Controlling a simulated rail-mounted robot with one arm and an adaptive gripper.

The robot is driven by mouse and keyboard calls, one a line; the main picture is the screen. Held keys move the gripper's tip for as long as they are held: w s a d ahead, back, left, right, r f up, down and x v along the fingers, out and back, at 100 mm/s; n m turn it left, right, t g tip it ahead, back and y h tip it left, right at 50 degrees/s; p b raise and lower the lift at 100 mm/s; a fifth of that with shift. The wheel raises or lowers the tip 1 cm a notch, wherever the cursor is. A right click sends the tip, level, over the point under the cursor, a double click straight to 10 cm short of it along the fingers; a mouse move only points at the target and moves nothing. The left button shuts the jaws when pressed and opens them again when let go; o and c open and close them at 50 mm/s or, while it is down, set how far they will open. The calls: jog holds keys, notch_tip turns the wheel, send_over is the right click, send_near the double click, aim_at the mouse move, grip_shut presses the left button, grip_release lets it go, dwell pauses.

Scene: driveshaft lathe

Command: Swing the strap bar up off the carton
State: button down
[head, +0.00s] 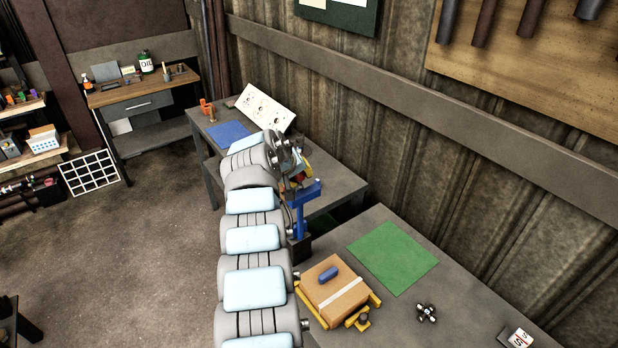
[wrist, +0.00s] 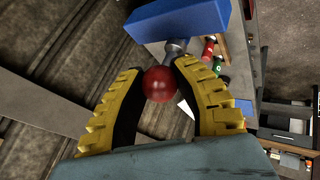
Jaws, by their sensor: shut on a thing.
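My gripper (wrist: 160,88) is shut on a red ball knob (wrist: 160,84), with a yellow ribbed finger on each side of it. A short grey stem joins the knob to a blue bar (wrist: 180,22). In the head view a blue upright with a bar (head: 302,208) stands beside my gripper (head: 298,178), left of and behind the carton. The brown carton (head: 322,297) sits on the near table with a pale band (head: 347,295) across its top. A small blue piece (head: 328,273) lies on it. I cannot tell for certain which part is the strap bar.
Yellow fixture parts (head: 363,319) border the carton. A green mat (head: 393,257) lies behind it, with a small dark star-shaped part (head: 427,313) to the right. The farther table holds a blue mat (head: 228,132) and a white panel (head: 263,107). The wall runs close behind both tables.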

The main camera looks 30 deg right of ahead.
jog(key=shift+w+a+r, duration=0.1)
jog(key=shift+w, duration=0.15)
dwell(0.4)
jog(key=c, duration=0.7)
grip_release()
jog(key=shift+r, duration=0.1)
jog(key=v, duration=1.1)
jog(key=shift+s+a+r, duration=0.2)
jog(key=shift+a, duration=0.1)
